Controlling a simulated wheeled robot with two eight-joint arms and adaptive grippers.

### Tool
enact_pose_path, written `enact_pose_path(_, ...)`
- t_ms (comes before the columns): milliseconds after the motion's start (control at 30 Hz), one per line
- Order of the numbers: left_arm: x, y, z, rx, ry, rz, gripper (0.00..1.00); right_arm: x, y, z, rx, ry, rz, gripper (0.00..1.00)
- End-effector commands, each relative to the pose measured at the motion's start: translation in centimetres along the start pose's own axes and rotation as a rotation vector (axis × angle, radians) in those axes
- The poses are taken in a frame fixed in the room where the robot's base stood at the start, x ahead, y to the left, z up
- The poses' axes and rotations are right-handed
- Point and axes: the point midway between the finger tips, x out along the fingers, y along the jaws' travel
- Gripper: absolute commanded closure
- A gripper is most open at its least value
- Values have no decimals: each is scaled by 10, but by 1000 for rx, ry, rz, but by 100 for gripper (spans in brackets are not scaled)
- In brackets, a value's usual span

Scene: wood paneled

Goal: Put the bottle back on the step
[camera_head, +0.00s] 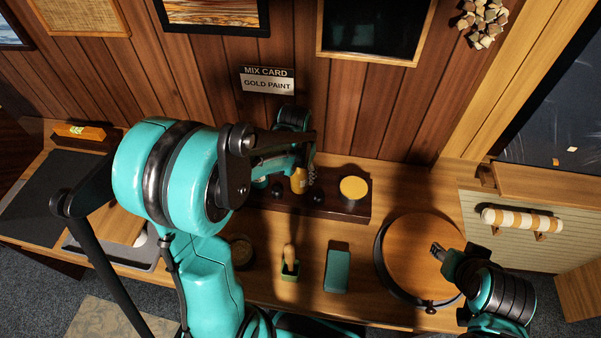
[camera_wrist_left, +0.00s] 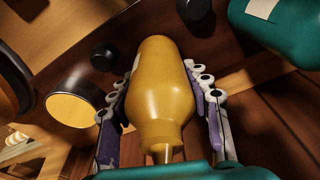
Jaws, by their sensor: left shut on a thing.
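A yellow-gold bottle (camera_head: 298,182) shows partly behind my left arm, at the dark wooden step (camera_head: 345,209) along the back of the table. In the left wrist view the bottle (camera_wrist_left: 160,95) fills the middle, its neck toward the camera. My left gripper (camera_head: 305,180) is shut on it, with a finger on each side (camera_wrist_left: 162,78). I cannot tell whether the bottle's base touches the step. My right gripper (camera_head: 437,249) is over the round wooden board; its jaw opening is too small to read.
A dark jar with a yellow top (camera_head: 354,188) stands on the step, right of the bottle. Dark knobs (camera_wrist_left: 103,57) are close by. A round board (camera_head: 415,255), a teal box (camera_head: 337,270) and a small green holder (camera_head: 290,268) are in front. A card (camera_head: 267,80) reads "GOLD PAINT".

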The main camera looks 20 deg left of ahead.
Motion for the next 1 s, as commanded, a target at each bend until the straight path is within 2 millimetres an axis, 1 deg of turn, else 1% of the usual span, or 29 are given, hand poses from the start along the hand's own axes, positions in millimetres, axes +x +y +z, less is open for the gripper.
enact_pose_path(267, 0, 0, 0, 0, 0, 0, 92, 0, 0, 0, 0, 0, 0, 60)
enact_pose_path(600, 6, 0, 1, 0, 0, 0, 92, 4, 0, 3, 0, 0, 0, 60)
enact_pose_path(633, 6, 0, 1, 0, 0, 0, 49, 4, 0, 3, 0, 0, 0, 60)
enact_pose_path(667, 5, 0, 1, 0, 0, 0, 42, 4, 0, 3, 0, 0, 0, 60)
enact_pose_path(700, 5, 0, 0, 0, 0, 0, 31, 4, 0, 3, 0, 0, 0, 60)
enact_pose_path(733, 5, 0, 0, 0, 0, 0, 28, 4, 0, 2, 0, 0, 0, 60)
enact_pose_path(933, 5, 0, 1, 0, 0, 0, 28, 4, 0, 2, 0, 0, 0, 60)
enact_pose_path(967, 5, 0, 1, 0, 0, 0, 25, 4, 0, 2, 0, 0, 0, 60)
enact_pose_path(1000, 5, 0, 1, 0, 0, 0, 15, 4, 0, 2, 0, 0, 0, 60)
